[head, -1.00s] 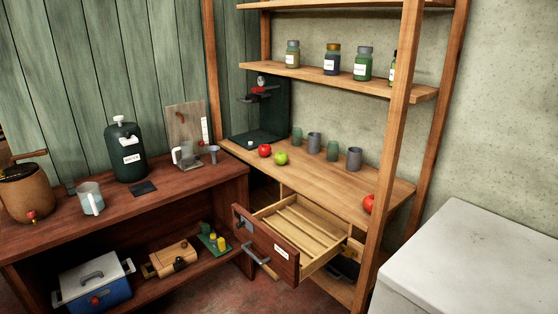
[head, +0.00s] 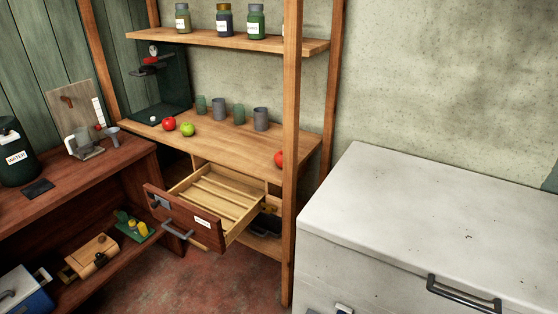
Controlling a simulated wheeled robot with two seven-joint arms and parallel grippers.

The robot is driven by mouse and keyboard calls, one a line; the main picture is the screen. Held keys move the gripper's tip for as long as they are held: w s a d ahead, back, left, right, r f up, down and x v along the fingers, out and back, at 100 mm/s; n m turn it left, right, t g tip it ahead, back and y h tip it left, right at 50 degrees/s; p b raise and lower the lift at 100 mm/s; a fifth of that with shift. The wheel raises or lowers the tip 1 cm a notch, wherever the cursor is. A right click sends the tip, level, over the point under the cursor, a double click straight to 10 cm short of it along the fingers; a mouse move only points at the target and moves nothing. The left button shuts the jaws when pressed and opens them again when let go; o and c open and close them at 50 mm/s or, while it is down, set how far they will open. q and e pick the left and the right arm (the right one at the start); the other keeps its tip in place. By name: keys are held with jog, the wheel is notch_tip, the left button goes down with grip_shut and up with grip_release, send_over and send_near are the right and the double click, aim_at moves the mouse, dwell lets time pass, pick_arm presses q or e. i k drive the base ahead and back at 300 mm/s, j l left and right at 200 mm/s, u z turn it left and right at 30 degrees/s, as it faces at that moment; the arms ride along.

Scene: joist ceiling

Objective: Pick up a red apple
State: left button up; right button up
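A red apple (head: 169,124) sits on the wooden shelf counter (head: 225,142), just left of a green apple (head: 187,130). A second red apple (head: 279,159) is at the counter's right end, partly hidden behind the front wooden post. Neither of my grippers shows in the head view.
An open, empty-looking drawer (head: 183,220) juts out below the counter. Several cups (head: 239,114) stand at the back of the counter, with jars (head: 224,20) on the shelf above. The post (head: 291,160) and a white chest (head: 420,220) bound the right side. Red floor (head: 225,285) is clear in front.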

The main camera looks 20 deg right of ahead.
aim_at(169, 124)
jog(key=i+j+z, duration=0.1)
jog(key=z, duration=0.25)
jog(key=i+j+z, duration=0.1)
jog(key=z, duration=0.3)
jog(key=i+j+z, duration=0.15)
jog(key=j, duration=0.2)
jog(key=i+j+z, duration=0.15)
jog(key=j, duration=0.2)
jog(key=i+j+z, duration=0.2)
jog(key=j, duration=0.2)
jog(key=i+j, duration=0.1)
jog(key=j, duration=0.4)
jog(key=i+j, duration=0.15)
jog(key=j, duration=0.4)
jog(key=i+j+z, duration=0.1)
jog(key=j, duration=0.4)
jog(key=i+j, duration=0.1)
jog(key=j, duration=0.45)
